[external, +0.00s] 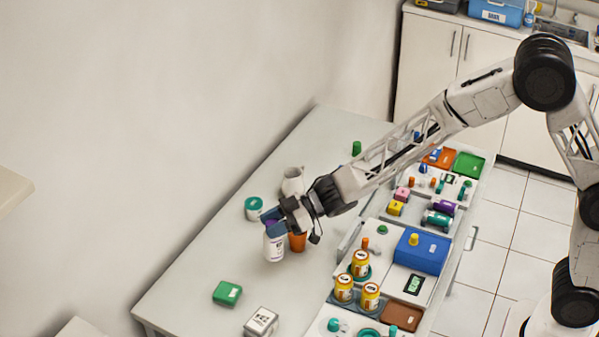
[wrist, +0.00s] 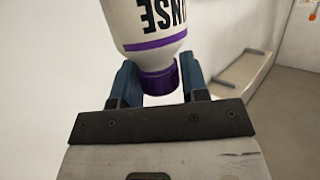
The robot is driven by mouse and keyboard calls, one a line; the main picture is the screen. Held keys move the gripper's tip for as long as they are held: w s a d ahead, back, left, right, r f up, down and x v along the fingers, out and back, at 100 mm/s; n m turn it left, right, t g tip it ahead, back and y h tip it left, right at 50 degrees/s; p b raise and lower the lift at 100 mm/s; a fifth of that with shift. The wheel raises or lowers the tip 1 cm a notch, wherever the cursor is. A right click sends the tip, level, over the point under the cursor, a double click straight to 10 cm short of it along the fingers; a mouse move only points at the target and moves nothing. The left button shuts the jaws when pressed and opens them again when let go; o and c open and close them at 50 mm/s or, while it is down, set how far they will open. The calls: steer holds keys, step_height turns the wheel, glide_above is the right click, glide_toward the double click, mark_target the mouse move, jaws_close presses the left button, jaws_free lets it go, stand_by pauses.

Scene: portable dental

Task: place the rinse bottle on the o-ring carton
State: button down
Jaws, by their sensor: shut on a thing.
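The rinse bottle (external: 274,247) is white with a purple band and purple cap; the wrist view shows its body (wrist: 152,25) with part of the word "RINSE". My gripper (external: 275,223) is shut on the purple cap, with a blue finger on each side; the fingers also show in the wrist view (wrist: 160,85). The bottle hangs roughly upright below the fingers; I cannot tell how far its base is above the table. A small white carton with dark print (external: 261,322), likely the o-ring carton, sits at the near table edge, in front of the bottle, apart from it.
An orange cup (external: 298,241) stands close right of the bottle. A teal-lidded jar (external: 253,208) and a white mug (external: 292,181) stand behind. A green box (external: 227,293) lies left of the carton. Yellow jars (external: 344,288) and a blue box (external: 420,251) fill the right side.

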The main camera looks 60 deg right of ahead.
steer(key=shift+d, duration=0.15)
steer(key=s+d, duration=0.5)
steer(key=d, duration=0.9)
steer(key=s+d, duration=0.6)
steer(key=d, duration=0.8)
steer(key=s+d, duration=0.6)
steer(key=d, duration=0.8)
steer(key=shift+d+r, duration=0.2)
steer(key=shift+d, duration=0.05)
steer(key=w+d, duration=0.2)
steer(key=w, duration=0.5)
steer(key=w+d+f, duration=0.1)
steer(key=w+d, duration=0.2)
steer(key=w, duration=0.5)
steer(key=shift+f, duration=0.25)
steer(key=shift+f, duration=0.1)
steer(key=shift+d+f, duration=0.1)
steer(key=shift+f, duration=1.55)
